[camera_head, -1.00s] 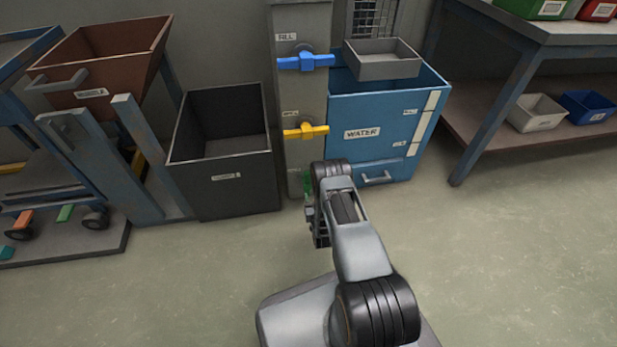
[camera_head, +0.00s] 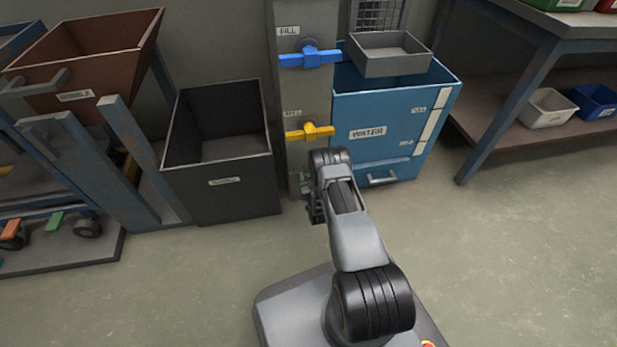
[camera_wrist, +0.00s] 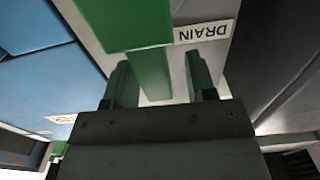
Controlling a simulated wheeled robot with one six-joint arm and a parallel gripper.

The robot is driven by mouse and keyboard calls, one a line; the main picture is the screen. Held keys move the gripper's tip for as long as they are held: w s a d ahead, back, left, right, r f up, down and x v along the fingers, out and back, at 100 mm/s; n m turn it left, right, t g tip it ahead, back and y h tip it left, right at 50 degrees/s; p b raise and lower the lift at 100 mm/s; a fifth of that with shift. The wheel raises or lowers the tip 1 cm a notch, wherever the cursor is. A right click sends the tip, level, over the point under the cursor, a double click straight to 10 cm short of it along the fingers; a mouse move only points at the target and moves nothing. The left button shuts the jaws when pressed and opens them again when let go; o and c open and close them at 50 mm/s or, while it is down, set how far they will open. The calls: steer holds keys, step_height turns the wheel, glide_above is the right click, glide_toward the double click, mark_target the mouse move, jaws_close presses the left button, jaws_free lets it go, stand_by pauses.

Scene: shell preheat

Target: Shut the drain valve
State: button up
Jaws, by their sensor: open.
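The green drain valve (camera_wrist: 128,18) is close up in the wrist view, beside an upside-down DRAIN label (camera_wrist: 204,32). A narrower green part of it (camera_wrist: 149,72) reaches down between the two fingers of my gripper (camera_wrist: 158,74). The gripper is open, with a gap visible on the right side of that part; I cannot tell whether the left finger touches it. In the head view my gripper (camera_head: 315,208) is low in front of the grey column (camera_head: 304,95), and my arm hides almost all of the drain valve.
A blue-handled fill valve (camera_head: 310,57) and a yellow-handled valve (camera_head: 310,131) are higher on the column. A blue water tank (camera_head: 385,105) stands to the right, a dark open bin (camera_head: 220,188) to the left. The floor at right is clear.

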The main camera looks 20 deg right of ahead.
steer(key=shift+d, duration=0.15)
steer(key=shift+c, duration=0.9)
jaws_close()
